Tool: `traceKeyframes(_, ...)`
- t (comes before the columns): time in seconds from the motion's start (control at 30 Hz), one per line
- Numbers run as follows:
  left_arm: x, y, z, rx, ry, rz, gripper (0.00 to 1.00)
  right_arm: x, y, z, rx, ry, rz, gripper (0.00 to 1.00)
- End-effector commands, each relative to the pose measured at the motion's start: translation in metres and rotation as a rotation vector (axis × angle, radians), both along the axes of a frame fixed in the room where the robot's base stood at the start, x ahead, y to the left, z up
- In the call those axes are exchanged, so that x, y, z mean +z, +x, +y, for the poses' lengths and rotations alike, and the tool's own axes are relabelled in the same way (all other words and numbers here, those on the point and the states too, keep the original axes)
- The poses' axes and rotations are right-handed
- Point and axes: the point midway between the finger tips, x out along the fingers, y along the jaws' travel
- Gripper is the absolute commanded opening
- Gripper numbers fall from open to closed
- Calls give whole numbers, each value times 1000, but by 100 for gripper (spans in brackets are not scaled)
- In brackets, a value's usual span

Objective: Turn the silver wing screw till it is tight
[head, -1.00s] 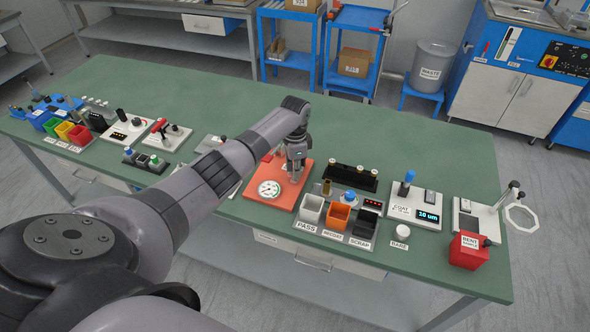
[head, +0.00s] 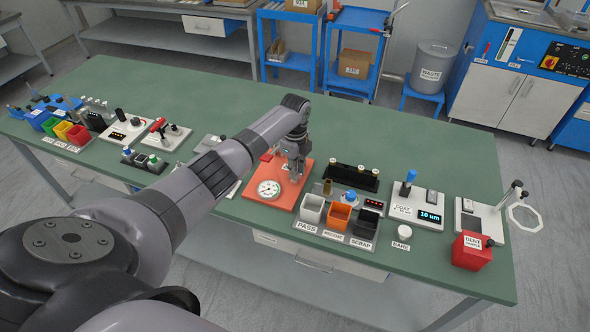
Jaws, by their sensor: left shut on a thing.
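My left gripper (head: 294,176) reaches down over the orange plate (head: 284,199) in the middle of the green bench. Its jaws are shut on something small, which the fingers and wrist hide. From its place I take this to be the silver wing screw, but I cannot make out its wings or how they are turned. A round white dial gauge (head: 269,189) lies on the same plate, just left of the fingers. My right gripper is not in view.
A red bin (head: 470,252) is at the right end. The back of the bench (head: 230,100) is clear.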

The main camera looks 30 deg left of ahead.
Motion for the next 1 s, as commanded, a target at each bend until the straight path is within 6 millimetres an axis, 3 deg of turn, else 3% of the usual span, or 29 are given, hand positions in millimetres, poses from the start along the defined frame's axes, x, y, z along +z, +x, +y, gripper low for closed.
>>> traceKeyframes(0.3, 5, 4, 1, -94, 1, -12, 0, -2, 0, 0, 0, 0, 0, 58)
traceKeyframes(0.77, 5, 4, 1, -106, 2, -14, 0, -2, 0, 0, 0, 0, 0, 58)
traceKeyframes(0.8, 5, 4, 1, -106, 2, -14, 15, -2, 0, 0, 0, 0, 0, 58)
traceKeyframes(1.0, 3, 3, 1, -105, 2, -9, 25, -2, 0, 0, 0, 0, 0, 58)
